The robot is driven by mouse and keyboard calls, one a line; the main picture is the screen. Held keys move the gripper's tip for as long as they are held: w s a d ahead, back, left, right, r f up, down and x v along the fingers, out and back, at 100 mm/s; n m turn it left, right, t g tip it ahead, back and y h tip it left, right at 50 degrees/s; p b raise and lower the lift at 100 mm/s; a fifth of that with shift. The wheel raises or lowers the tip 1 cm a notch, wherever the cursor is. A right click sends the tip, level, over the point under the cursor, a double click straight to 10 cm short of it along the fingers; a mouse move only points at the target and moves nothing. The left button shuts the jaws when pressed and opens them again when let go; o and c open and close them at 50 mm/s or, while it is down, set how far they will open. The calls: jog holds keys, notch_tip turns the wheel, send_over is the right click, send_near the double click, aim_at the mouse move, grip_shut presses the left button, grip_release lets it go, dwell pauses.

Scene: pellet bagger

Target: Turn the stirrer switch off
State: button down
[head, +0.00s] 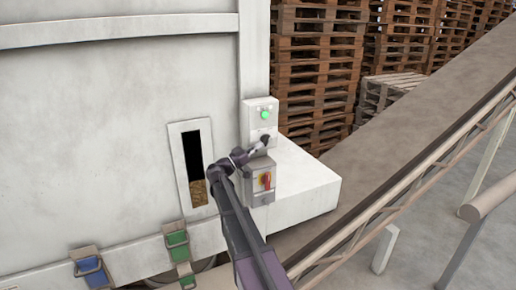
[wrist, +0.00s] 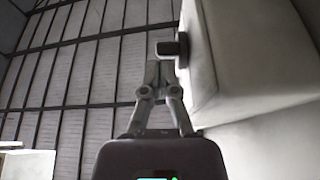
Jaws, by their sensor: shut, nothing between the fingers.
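A pale switch box (head: 259,108) with a glowing green lamp (head: 265,114) is on the machine wall in the head view. In the wrist view, the pale box (wrist: 225,75) carries a dark protruding switch knob (wrist: 170,48). No label is readable. My gripper (head: 266,141) is in front of the lower part of the box and hides the knob in the head view. In the wrist view my gripper (wrist: 160,70) is shut and empty. Its fingertips are just below the knob; I cannot tell whether they touch it.
A grey box with a red and yellow rotary switch (head: 265,180) is right below my gripper. A white ledge (head: 305,185) juts out at the right. A sloping conveyor (head: 400,140) and pallet stacks (head: 318,60) stand beyond. Green (head: 177,240) and blue (head: 93,272) latches are lower left.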

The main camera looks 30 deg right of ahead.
jog(key=shift+d+f+b, duration=0.4)
jog(key=shift+f+b, duration=0.2)
jog(key=shift+b, duration=0.05)
dwell(0.7)
jog(key=shift+a, duration=0.15)
dwell(0.4)
jog(key=f+b+v, duration=0.1)
jog(key=b+v, duration=0.5)
jog(key=v, duration=0.7)
jog(key=shift+d, duration=0.25)
